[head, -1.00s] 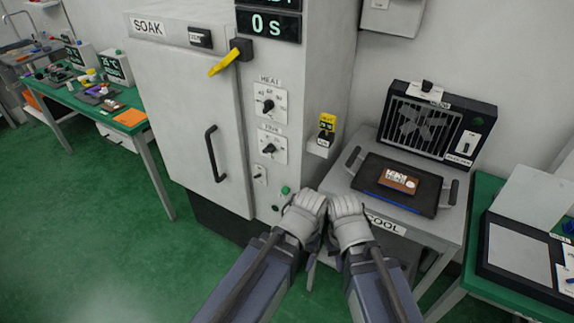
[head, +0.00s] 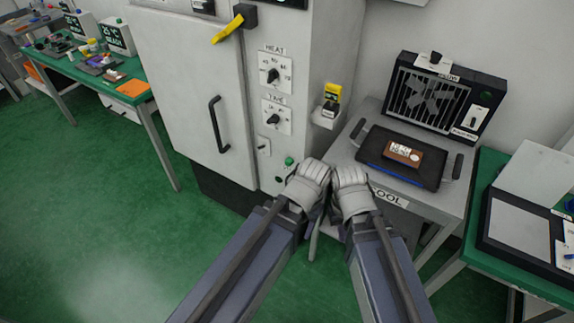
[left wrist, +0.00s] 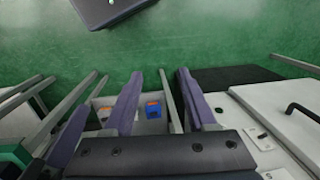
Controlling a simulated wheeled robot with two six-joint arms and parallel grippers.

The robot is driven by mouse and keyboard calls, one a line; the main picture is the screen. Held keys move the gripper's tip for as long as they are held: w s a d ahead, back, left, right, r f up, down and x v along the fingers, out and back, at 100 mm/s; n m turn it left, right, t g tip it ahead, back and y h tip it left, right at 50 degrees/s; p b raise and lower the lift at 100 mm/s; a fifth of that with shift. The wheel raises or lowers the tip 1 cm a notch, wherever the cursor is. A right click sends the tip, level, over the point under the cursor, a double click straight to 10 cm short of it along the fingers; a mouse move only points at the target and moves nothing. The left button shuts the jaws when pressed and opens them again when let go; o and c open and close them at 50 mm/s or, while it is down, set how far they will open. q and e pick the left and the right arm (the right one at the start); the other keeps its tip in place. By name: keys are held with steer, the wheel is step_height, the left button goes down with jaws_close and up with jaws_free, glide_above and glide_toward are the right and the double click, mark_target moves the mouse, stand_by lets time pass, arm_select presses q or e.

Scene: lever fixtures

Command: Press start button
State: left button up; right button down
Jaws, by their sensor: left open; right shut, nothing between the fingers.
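I cannot read which is the start button. My left gripper (head: 312,176), a grey gloved hand, is open just right of and below the bright button; I cannot tell whether they touch. My right gripper (head: 349,180) is shut and empty beside the left one, in front of the cooling table.
The white oven (head: 185,95) has a black door handle (head: 218,125), a yellow lever (head: 228,30) and two dials. The cooling table (head: 440,212) at right holds a dark tray (head: 430,178) and a fan unit (head: 440,100). Green floor (head: 100,220) lies clear at left.

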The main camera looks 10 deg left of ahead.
arm_select(q)
jaws_close()
stand_by(1.3)
